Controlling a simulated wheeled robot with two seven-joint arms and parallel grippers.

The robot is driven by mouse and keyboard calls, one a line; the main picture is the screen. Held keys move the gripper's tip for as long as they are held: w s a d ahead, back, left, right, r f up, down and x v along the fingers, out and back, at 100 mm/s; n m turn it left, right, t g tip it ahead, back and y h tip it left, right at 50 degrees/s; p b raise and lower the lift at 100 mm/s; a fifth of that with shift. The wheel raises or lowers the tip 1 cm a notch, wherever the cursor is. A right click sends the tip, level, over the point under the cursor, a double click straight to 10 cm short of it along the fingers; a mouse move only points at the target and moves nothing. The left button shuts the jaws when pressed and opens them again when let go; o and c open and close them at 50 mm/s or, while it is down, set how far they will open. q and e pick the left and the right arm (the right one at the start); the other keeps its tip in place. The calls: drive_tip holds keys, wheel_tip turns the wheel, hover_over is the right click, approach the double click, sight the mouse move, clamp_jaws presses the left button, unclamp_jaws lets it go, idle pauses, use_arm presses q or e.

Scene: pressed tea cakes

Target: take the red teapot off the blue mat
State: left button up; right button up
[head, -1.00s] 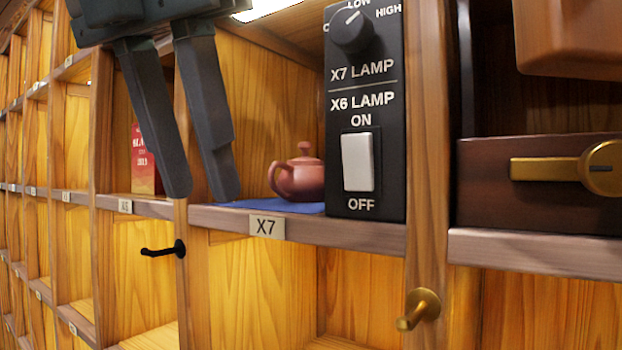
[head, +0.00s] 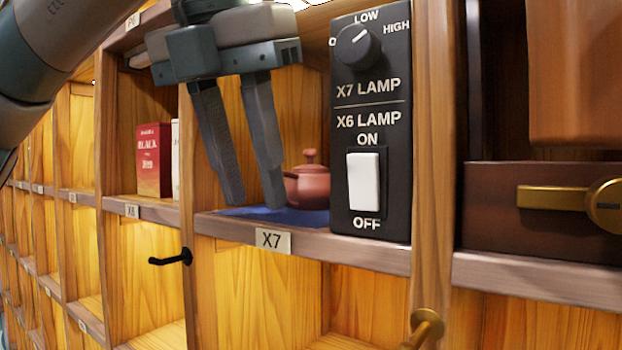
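The red teapot (head: 312,187) stands upright on the blue mat (head: 300,216) in the cubby labelled X7. The control box partly covers the mat's right side. My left gripper (head: 254,205) hangs from above at the front of this cubby, fingers pointing down and apart, with nothing between them. It is left of the teapot, and its right finger overlaps the teapot's left side in the picture; I cannot tell whether they touch. My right gripper is not in view.
The black control box (head: 370,130) with X7 and X6 lamp controls stands right of the teapot. A black hook (head: 172,257) and a brass knob (head: 425,325) stick out below. A dark drawer (head: 490,190) is at right.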

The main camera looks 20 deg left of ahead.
sight(276, 216)
use_arm(q)
drive_tip(key=shift+s, duration=0.15)
drive_tip(key=w+p, duration=0.2)
drive_tip(key=w, duration=0.2)
drive_tip(key=shift+w+d+r+p, duration=0.2)
drive_tip(key=shift+w+d+p, duration=0.1)
drive_tip(key=shift+w+p, duration=0.1)
drive_tip(key=shift+w+f+p, duration=0.15)
drive_tip(key=shift+w+p, duration=0.15)
drive_tip(key=shift+w+f+p, duration=0.1)
drive_tip(key=shift+f+p, duration=0.2)
drive_tip(key=shift+f, duration=0.35)
drive_tip(key=shift+d, duration=0.1)
clamp_jaws()
